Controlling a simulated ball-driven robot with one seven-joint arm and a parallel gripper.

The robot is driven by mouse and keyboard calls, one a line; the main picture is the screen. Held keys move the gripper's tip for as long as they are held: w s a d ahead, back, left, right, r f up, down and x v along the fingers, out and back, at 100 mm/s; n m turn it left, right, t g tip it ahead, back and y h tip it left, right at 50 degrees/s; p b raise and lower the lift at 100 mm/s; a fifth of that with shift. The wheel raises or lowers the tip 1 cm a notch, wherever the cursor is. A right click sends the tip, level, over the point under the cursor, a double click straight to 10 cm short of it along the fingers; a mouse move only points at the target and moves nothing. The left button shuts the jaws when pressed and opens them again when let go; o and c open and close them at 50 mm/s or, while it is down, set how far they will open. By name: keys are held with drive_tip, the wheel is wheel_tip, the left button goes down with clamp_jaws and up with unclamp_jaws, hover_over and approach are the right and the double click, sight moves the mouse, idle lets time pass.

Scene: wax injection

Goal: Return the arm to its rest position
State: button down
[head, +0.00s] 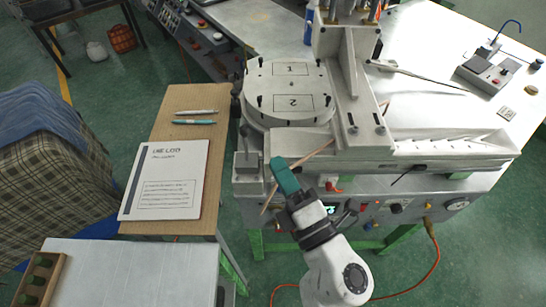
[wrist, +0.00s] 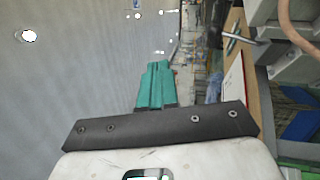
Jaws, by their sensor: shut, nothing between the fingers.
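My gripper (head: 284,172) has green fingers that are shut with nothing between them. In the head view it is raised in front of the wax injection machine (head: 430,172), near the lower left of the round plate (head: 288,88) marked 1 and 2. My white arm reaches up to it from the bottom of the picture. In the wrist view the green fingers (wrist: 155,84) are together and point up the picture, away from the dark mounting bar. A thin wooden stick shows behind the gripper in the head view; I cannot tell whether they touch.
A narrow wooden table (head: 180,101) at left holds a log book (head: 165,180) and two pens. A plaid-covered chair (head: 50,170) stands further left. A white table (head: 130,272) is at the lower left. An orange cable lies on the green floor at lower right.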

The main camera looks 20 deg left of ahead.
drive_tip(key=shift+s+d, duration=0.1)
drive_tip(key=shift+d, duration=0.1)
idle(0.5)
drive_tip(key=w+d+f+m+t+h, duration=0.2)
drive_tip(key=w+d+f+m+h, duration=0.1)
drive_tip(key=d+m+h, duration=0.65)
drive_tip(key=w+d+f+m+t+h, duration=0.25)
drive_tip(key=w+d+m+h, duration=0.35)
drive_tip(key=d, duration=0.7)
drive_tip(key=s+d+f+m+g+h, duration=0.3)
drive_tip(key=s+d+f+m, duration=0.25)
drive_tip(key=d, duration=0.35)
drive_tip(key=s+d+f+m+g+b, duration=0.1)
drive_tip(key=s+d+f+m+g, duration=0.55)
drive_tip(key=s+f, duration=0.2)
drive_tip(key=s+f+m+g+y, duration=0.2)
drive_tip(key=s+g, duration=0.4)
drive_tip(key=s, duration=0.9)
drive_tip(key=shift+f+m+g, duration=0.3)
drive_tip(key=shift+f+m, duration=0.25)
drive_tip(key=shift+f, duration=0.2)
